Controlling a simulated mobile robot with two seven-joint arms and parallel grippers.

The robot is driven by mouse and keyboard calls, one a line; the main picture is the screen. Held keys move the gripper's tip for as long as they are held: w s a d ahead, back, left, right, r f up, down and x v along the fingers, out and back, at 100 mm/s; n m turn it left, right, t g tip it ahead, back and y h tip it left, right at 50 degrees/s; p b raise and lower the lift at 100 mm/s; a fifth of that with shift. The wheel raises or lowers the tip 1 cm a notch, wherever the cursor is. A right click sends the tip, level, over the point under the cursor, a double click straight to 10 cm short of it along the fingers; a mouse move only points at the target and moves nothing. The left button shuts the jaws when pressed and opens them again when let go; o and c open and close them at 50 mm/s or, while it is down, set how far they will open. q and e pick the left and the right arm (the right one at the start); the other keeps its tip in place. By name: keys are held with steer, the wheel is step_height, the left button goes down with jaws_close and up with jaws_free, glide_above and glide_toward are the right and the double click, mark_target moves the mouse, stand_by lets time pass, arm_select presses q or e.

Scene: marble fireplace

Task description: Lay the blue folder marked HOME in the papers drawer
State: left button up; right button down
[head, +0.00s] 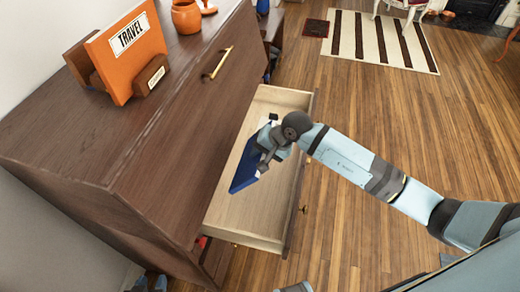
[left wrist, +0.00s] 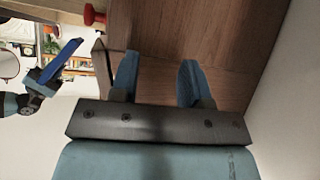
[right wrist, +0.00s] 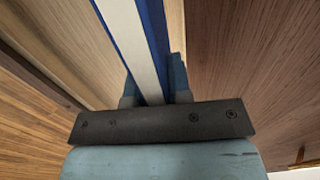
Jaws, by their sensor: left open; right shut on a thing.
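The blue folder (head: 244,165) is at the open, pale-lined drawer (head: 255,228) in the head view, standing on edge rather than flat. No HOME lettering is readable. My right gripper (head: 265,160) is shut on it. The right wrist view shows the folder's blue and white edges (right wrist: 150,45) between the fingers (right wrist: 155,85). I cannot tell whether the folder touches the drawer's bottom. My left gripper (head: 148,284) is low at the head view's bottom edge, apart from the folder. Its fingers (left wrist: 158,80) are open and empty; the folder (left wrist: 60,60) shows beyond them at the left.
The dark wooden cabinet (head: 140,130) has a closed upper drawer with a brass handle (head: 217,62). On top stand an orange TRAVEL folder (head: 128,50) in a wooden holder (head: 152,80) and an orange pot (head: 186,16).

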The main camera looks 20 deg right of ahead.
arm_select(q)
steer(key=shift+w+d+f+b, duration=0.15)
steer(key=shift+f+b, duration=0.75)
steer(key=shift+b, duration=0.9)
steer(key=shift+w+d+f+b, duration=0.2)
steer(key=shift+f+b, duration=0.75)
steer(key=shift+b, duration=0.9)
steer(key=shift+w+d+f+b, duration=0.15)
steer(key=shift+f+b, duration=0.75)
steer(key=shift+b, duration=0.9)
arm_select(e)
step_height(320, 180, down, 14)
steer(key=shift+f, duration=0.15)
steer(key=c, duration=1)
jaws_free()
steer(key=shift+o, duration=0.2)
arm_select(q)
steer(key=shift+s+r+p, duration=0.1)
steer(key=shift+r+p, duration=0.1)
steer(key=shift+p, duration=0.35)
arm_select(e)
steer(key=v, duration=1.4)
arm_select(q)
steer(key=shift+a, duration=0.1)
